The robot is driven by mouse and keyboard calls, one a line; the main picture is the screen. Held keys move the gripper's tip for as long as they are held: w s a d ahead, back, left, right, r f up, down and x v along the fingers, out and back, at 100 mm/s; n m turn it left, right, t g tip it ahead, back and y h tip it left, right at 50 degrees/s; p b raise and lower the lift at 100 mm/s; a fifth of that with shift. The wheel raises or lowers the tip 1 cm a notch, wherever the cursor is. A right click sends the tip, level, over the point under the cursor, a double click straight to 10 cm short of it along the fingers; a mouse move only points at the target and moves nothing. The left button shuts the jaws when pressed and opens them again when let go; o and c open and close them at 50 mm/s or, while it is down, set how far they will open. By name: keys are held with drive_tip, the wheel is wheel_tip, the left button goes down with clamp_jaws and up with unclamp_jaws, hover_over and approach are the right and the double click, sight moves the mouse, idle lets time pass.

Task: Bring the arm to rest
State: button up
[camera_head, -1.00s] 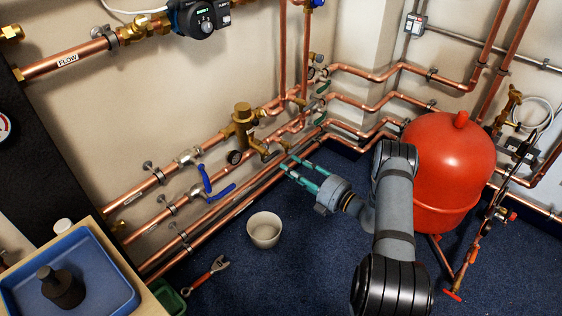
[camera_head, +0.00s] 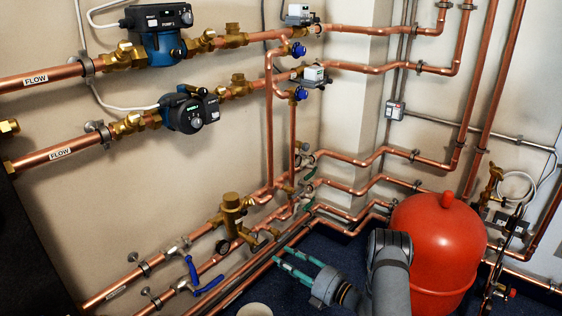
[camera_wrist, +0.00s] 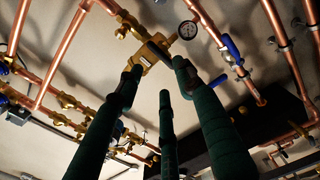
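My gripper (camera_head: 282,256) has teal fingers. It reaches toward the lower copper pipes, to the lower right of a brass mixing valve (camera_head: 232,212). In the wrist view the dark green fingers of my gripper (camera_wrist: 158,76) are spread apart with nothing between them. The brass valve (camera_wrist: 150,52) shows beyond the fingertips, with a round gauge (camera_wrist: 187,30) beside it. I cannot tell exactly how far the fingers are from the pipes. My grey arm comes in from the lower right, in front of the red tank.
The red expansion tank (camera_head: 438,245) stands just right of my arm. Lower pipes with blue lever handles (camera_head: 203,283) run along the wall. Two pumps (camera_head: 157,35) hang upper left. A pale bowl (camera_head: 254,310) shows at the bottom edge. Some blue floor (camera_head: 325,246) is clear.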

sight(262, 247)
drive_tip(key=x, duration=0.8)
drive_tip(key=shift+w+a, duration=0.2)
drive_tip(key=shift+a, duration=0.2)
drive_tip(key=shift+w+n, duration=0.1)
drive_tip(key=shift+n, duration=0.9)
drive_tip(key=shift+m, duration=0.3)
